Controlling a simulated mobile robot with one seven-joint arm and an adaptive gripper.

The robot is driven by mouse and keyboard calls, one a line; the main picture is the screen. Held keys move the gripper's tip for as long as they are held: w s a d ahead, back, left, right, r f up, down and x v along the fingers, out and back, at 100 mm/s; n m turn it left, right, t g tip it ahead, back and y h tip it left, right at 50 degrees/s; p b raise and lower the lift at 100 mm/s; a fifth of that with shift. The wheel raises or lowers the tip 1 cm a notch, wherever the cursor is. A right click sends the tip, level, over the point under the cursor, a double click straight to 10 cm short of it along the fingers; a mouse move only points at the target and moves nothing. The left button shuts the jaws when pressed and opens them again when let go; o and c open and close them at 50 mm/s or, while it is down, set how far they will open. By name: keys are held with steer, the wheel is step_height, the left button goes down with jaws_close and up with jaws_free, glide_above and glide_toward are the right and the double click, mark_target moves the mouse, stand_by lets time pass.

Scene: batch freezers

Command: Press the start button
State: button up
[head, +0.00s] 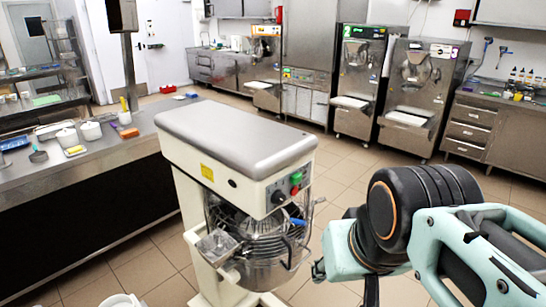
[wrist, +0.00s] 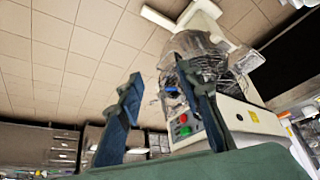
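A cream and grey stand mixer (head: 235,140) stands in the centre of the head view. Its side panel carries a green button (head: 296,178) above a red button (head: 295,190), with a dark knob (head: 278,197) beside them. The wrist view shows the mixer upside down, with the green button (wrist: 185,131) and red button (wrist: 183,118) close to the right finger. No label marks either as start. My gripper (wrist: 157,78) is open and empty, its fingers apart. In the head view my arm reaches in from the right, its end low beside the mixer, apart from the buttons.
A wire guard and bowl (head: 265,240) sit under the mixer head. Batch freezers (head: 360,85) (head: 420,95) numbered 2 and 3 stand behind, with another orange-topped machine (head: 265,65) further left. A counter (head: 100,155) with trays fills the left. Tiled floor (head: 345,165) is free between.

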jaws_close()
stand_by(1.3)
